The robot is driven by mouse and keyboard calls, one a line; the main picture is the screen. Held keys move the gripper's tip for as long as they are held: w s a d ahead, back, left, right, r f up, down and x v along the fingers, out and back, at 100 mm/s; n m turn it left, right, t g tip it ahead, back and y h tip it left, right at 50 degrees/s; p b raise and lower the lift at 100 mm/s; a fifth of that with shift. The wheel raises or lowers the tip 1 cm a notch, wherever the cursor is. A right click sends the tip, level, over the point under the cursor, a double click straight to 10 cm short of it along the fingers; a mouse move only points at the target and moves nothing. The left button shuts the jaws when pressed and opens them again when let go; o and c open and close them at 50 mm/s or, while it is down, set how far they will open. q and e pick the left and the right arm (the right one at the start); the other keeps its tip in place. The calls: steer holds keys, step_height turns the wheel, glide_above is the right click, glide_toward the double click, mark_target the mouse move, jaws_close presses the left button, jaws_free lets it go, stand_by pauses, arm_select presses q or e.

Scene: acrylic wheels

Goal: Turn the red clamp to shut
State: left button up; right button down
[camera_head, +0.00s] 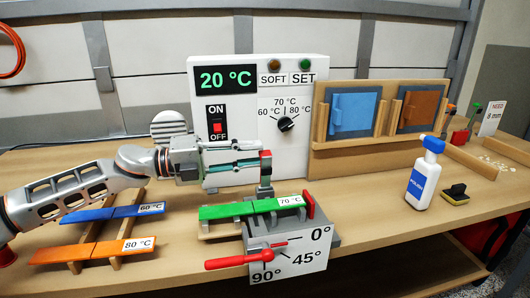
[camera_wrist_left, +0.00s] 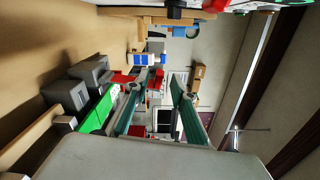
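My left gripper (camera_head: 256,154) comes in from the left, its two greenish fingers apart. A red lever (camera_head: 240,261) on the jig's front points left, near the 90° mark. In the left wrist view my open gripper (camera_wrist_left: 160,84) shows two spread fingers, with the green strip (camera_wrist_left: 97,115) beside them.
A white heater box (camera_head: 330,130) reading 20 °C stands behind the gripper. Blue (camera_head: 110,213) and orange (camera_head: 95,250) strips lie on supports at left. A wooden rack (camera_head: 365,145), white bottle (camera_head: 424,175) and black-yellow block (camera_head: 455,194) are at right. Bare bench lies right of the jig.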

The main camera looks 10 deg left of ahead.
mark_target(264, 151)
arm_select(q)
steer(key=shift+x, duration=1.25)
steer(key=shift+w+d, duration=0.2)
steer(key=shift+d, duration=0.25)
arm_select(e)
steer(key=shift+w+a+r, duration=0.1)
steer(key=shift+w+r, duration=0.35)
steer(key=shift+w, duration=0.15)
arm_select(q)
jaws_close()
arm_select(e)
steer(key=shift+s+f, duration=0.1)
steer(key=shift+f, duration=0.1)
